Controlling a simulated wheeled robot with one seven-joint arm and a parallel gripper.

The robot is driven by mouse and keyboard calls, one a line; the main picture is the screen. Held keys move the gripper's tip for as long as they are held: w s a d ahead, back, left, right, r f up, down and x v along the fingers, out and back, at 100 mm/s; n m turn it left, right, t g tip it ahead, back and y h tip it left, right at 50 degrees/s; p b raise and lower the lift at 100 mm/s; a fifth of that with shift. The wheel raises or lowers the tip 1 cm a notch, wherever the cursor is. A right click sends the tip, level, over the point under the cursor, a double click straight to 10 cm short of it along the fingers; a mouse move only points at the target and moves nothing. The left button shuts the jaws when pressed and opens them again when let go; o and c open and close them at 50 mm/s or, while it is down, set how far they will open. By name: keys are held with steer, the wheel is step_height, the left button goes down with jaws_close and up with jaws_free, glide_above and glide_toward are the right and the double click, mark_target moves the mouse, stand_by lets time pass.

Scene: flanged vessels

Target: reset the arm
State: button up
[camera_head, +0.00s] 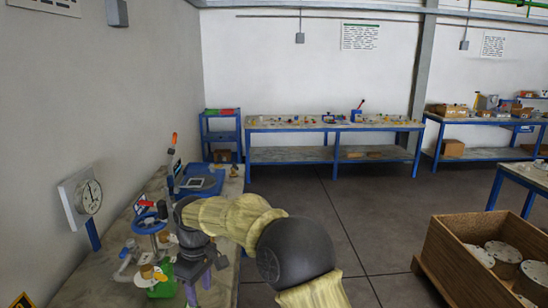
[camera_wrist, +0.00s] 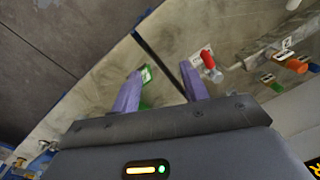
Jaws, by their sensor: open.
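My gripper (camera_head: 198,284) shows low in the head view, above the near part of the left workbench (camera_head: 90,280). My yellow and dark arm reaches to it from the lower right. In the wrist view my gripper (camera_wrist: 162,86) has its two purple fingers apart, with nothing between them. Green shows beside the left finger; I cannot tell whether they touch. A red-capped part (camera_wrist: 208,62) lies beyond the right finger.
Close to my gripper stand a blue-handwheel valve (camera_head: 148,224), a green-based fitting (camera_head: 160,284) and a dial gauge (camera_head: 88,197). A wooden crate (camera_head: 455,262) with flanged vessels stands at right. The floor (camera_head: 345,215) between is clear. Workbenches (camera_head: 335,127) line the back wall.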

steer(key=d+m+t, duration=0.1)
steer(key=d+m, duration=0.3)
steer(key=d, duration=0.8)
steer(key=s+d+f+m+t, duration=0.1)
steer(key=s+d+f+m, duration=0.1)
steer(key=s+d+m, duration=0.3)
steer(key=s+d+f+m+t, duration=0.1)
steer(key=s+d+m, duration=0.3)
steer(key=s+d, duration=0.7)
steer(key=d+f, duration=0.1)
steer(key=d, duration=0.4)
steer(key=shift+s+d+m+t, duration=0.25)
steer(key=shift+d+m+t, duration=0.05)
steer(key=shift+m, duration=0.1)
steer(key=shift+f, duration=0.1)
steer(key=shift+c, duration=1)
steer(key=shift+a, duration=0.1)
